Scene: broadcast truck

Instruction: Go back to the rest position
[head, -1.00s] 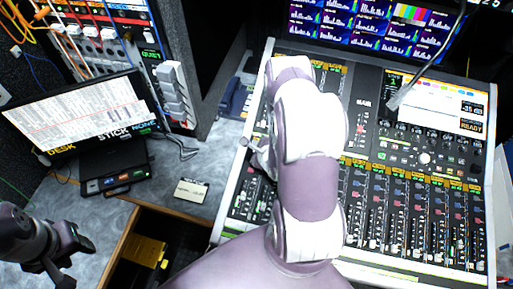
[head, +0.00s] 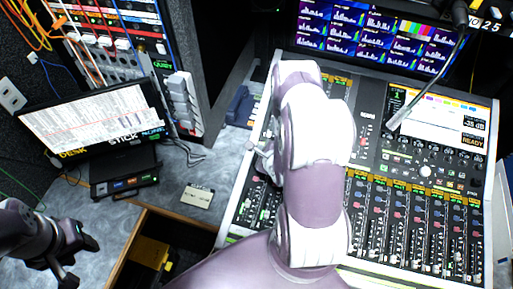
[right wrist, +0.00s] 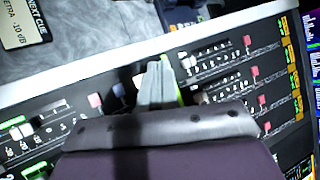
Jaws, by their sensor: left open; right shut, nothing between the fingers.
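My left gripper (head: 82,262) is at the lower left in the head view, open and empty above the grey desk. My right arm, white and mauve, reaches forward over the mixing console (head: 237,222). My right gripper (head: 262,158) shows at the arm's left side, over the console's left part, partly hidden by the arm. In the right wrist view its fingers (right wrist: 158,85) are together with nothing between them, over the console's faders and buttons. I cannot tell whether they touch the panel.
A small cue card (head: 198,195) lies on the desk (head: 215,165) left of the console. A tilted monitor (head: 95,120) and black box (head: 125,180) stand at the left. An open drawer (head: 150,255) holds a yellow item. A gooseneck microphone (head: 425,95) hangs over the console screen.

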